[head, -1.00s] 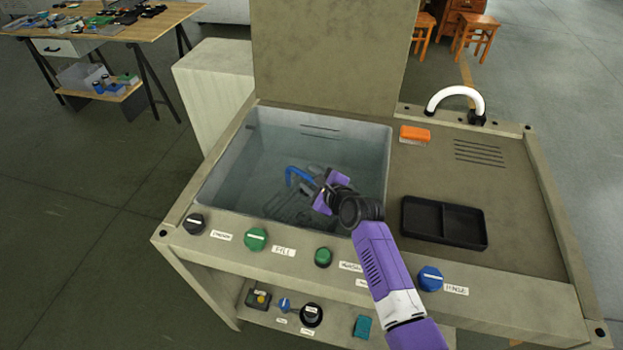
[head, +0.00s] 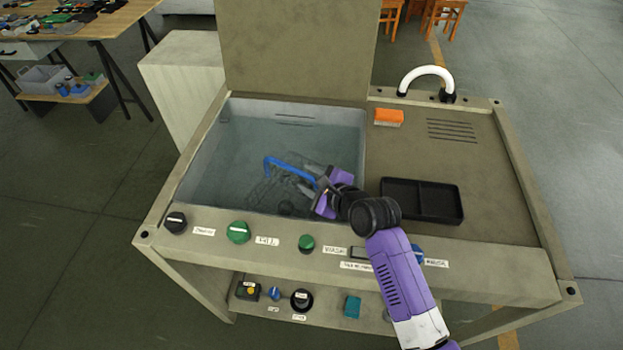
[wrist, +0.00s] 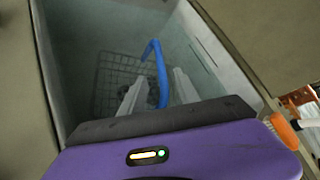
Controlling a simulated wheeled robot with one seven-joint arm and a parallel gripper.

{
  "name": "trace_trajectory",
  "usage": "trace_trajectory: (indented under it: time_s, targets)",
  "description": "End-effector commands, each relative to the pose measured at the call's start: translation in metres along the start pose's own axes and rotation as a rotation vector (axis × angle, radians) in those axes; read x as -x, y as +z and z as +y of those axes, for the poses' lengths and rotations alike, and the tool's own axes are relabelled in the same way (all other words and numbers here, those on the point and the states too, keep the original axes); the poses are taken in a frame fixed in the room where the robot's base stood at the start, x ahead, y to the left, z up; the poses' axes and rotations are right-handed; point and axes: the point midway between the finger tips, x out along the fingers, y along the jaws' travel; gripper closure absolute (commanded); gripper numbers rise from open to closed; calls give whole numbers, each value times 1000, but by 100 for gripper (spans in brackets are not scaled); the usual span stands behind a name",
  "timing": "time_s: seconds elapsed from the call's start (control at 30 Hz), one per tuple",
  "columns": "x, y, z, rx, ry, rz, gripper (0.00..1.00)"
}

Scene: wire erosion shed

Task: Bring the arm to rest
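My gripper (head: 308,184) is over the front right part of the water tank (head: 204,155), at the end of my purple arm. In the wrist view its two pale fingers (wrist: 157,92) stand apart, with a gap between them. A blue arched handle (head: 283,162) belongs to a wire basket (head: 265,197) low in the tank. In the wrist view the handle (wrist: 162,75) shows between the fingers, with no clear contact. The wrist hides part of the basket.
A raised panel (head: 298,50) stands behind the tank. To the right are a black divided tray (head: 422,213), an orange brush (head: 389,117) and a white curved spout (head: 427,72). Knobs, including a green one (head: 238,232), line the front edge. A workbench (head: 75,25) stands far left.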

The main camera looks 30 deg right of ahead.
Motion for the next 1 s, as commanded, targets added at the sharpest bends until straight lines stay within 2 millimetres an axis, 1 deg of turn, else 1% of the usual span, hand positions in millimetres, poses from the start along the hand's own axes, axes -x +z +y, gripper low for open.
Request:
trace_trajectory:
  time_s: [0.03,0.1,0.2,0.77,0.87,0.93,0.97,1.0]
  targets:
    - [5,0,0,0,0,0,62]
    - [10,0,0,0,0,0,62]
    - [13,0,0,0,0,0,62]
    - [14,0,0,7,0,0,62]
    - [14,1,-2,58,-7,-2,62]
    - [14,2,-8,141,-33,-6,62]
    - [15,4,-13,191,-52,-8,62]
    - [17,10,-24,276,-92,-13,62]
